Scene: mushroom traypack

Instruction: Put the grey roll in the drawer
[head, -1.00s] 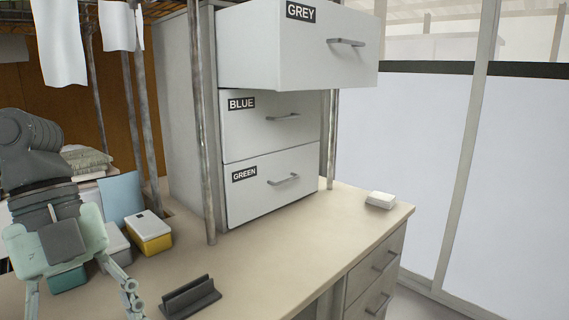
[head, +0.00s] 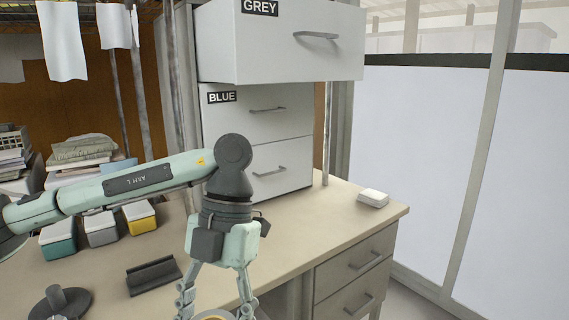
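My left gripper (head: 215,306) hangs pointing down in front of the cabinet, with its fingers on both sides of a roll (head: 214,317). Only the roll's upper rim shows, pale with a tan edge; the rest and the fingertips are cut off by the bottom of the picture. The gripper appears shut on it. The top drawer (head: 285,48), labelled GREY, is pulled out and stands above and behind the gripper. Its inside is hidden from this angle. My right gripper is not in view.
The BLUE drawer (head: 258,110) and the lowest drawer (head: 285,168) are shut. A dark holder (head: 153,276) and a round base with a post (head: 62,302) stand on the desk at left. Several lidded boxes (head: 102,228) stand behind. A white box (head: 372,198) lies at right.

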